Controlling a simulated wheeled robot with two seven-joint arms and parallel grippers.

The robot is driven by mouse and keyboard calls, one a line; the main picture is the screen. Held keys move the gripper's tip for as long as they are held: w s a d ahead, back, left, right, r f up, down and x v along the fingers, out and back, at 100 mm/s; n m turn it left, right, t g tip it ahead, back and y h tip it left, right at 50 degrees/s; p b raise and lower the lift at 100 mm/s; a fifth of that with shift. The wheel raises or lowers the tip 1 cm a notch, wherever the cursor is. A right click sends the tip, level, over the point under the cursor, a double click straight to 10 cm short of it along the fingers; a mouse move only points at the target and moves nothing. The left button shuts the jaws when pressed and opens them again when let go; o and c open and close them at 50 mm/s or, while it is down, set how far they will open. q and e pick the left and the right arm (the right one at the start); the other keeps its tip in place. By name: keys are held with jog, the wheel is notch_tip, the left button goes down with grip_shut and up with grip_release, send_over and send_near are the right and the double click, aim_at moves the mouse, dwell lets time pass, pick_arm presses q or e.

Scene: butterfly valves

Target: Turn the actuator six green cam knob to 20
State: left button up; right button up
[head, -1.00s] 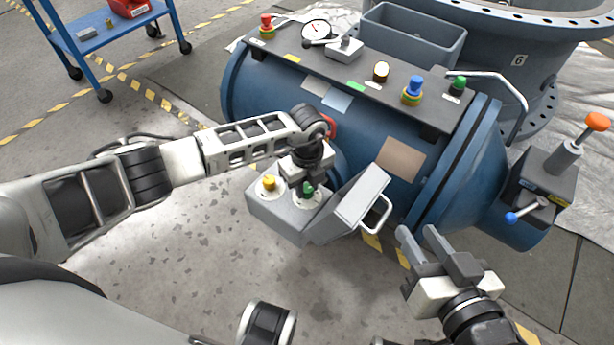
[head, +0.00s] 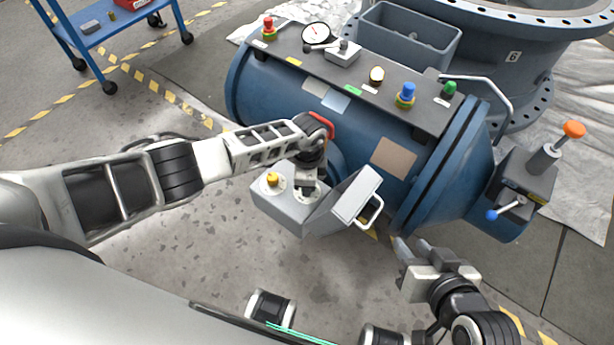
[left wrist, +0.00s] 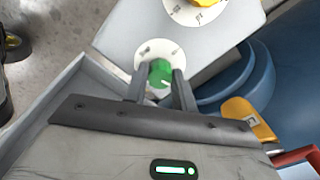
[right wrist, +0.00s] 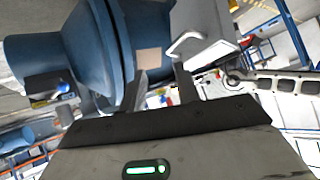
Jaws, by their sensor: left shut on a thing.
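The green cam knob (left wrist: 160,72) sits on a pale round dial on the grey actuator box (head: 284,206). In the left wrist view my left gripper (left wrist: 160,82) has one finger on each side of the knob and is shut on it. A white mark shows on the knob; the dial figures are too small to read. In the head view my left gripper (head: 305,184) comes down over the knob and hides it. A yellow knob (head: 272,179) is beside it on the same box. My right gripper (head: 411,250) is open and empty, right of the box.
The box's open lid with a handle (head: 357,196) stands right of the green knob. The blue valve body (head: 270,95) lies behind, with a panel of coloured buttons on top. A lever unit (head: 522,182) is at the right. The floor in front is clear.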

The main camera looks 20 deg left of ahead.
pick_arm(q)
jog(key=shift+r+n+p, duration=0.1)
jog(key=shift+n+p, duration=0.2)
jog(key=shift+n, duration=0.9)
jog(key=shift+p, duration=0.3)
pick_arm(e)
jog(key=r, duration=0.3)
jog(key=shift+s+d+r+t, duration=0.25)
jog(key=shift+s+d+t, duration=0.05)
jog(key=shift+d+t, duration=0.1)
pick_arm(q)
jog(key=o, duration=1)
pick_arm(e)
jog(key=shift+s+f, duration=0.1)
jog(key=shift+f, duration=0.1)
